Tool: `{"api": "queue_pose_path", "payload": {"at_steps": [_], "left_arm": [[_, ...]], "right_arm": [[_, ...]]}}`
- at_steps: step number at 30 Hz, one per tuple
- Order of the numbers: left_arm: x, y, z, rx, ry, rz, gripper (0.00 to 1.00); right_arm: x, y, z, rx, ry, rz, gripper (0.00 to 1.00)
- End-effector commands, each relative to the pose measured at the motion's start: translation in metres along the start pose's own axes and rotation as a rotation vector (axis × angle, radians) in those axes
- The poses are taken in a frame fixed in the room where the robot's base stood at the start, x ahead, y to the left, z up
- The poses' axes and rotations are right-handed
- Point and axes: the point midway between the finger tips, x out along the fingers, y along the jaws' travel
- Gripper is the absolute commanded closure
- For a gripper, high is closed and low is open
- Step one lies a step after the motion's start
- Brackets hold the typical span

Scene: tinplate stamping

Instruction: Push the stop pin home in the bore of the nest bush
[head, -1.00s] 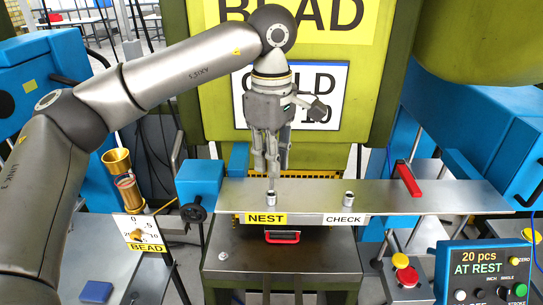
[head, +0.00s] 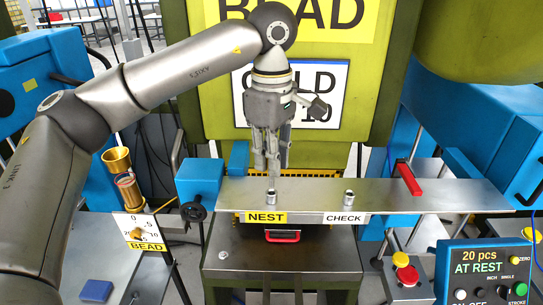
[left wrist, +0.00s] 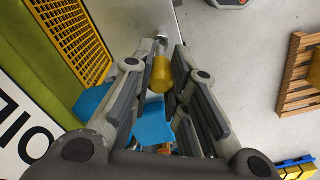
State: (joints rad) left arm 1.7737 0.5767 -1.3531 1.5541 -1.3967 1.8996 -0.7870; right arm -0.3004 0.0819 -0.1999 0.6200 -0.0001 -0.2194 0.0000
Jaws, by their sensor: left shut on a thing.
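My left gripper (head: 272,160) points straight down over the nest bush (head: 271,198), a small metal bush behind the NEST label on the steel plate (head: 310,190). It is shut on the stop pin (head: 272,181), whose grey lower part shows below the fingertips and reaches the bush mouth. How deep it sits in the bore I cannot tell. In the left wrist view a brass-coloured cylinder (left wrist: 162,75), apparently the pin's upper part, shows between the fingers of my left gripper (left wrist: 158,60). My right gripper is not in view.
A second bush (head: 348,198) stands behind the CHECK label. A blue block with a handwheel (head: 199,182) is at the plate's left end. Brass cups (head: 117,160) stand farther left. The plate between the bushes is clear.

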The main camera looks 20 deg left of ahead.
Motion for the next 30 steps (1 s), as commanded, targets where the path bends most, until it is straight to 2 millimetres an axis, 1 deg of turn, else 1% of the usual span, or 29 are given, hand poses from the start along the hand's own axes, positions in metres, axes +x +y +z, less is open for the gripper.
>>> {"api": "queue_pose_path", "payload": {"at_steps": [19, 30], "left_arm": [[0.0005, -0.0002, -0.0001, 0.0, 0.0, 0.0, 1.0], [0.0093, -0.0002, -0.0001, 0.0, 0.0, 0.0, 1.0]], "right_arm": [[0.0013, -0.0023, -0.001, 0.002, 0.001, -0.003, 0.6], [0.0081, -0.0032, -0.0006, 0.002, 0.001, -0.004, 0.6]]}}
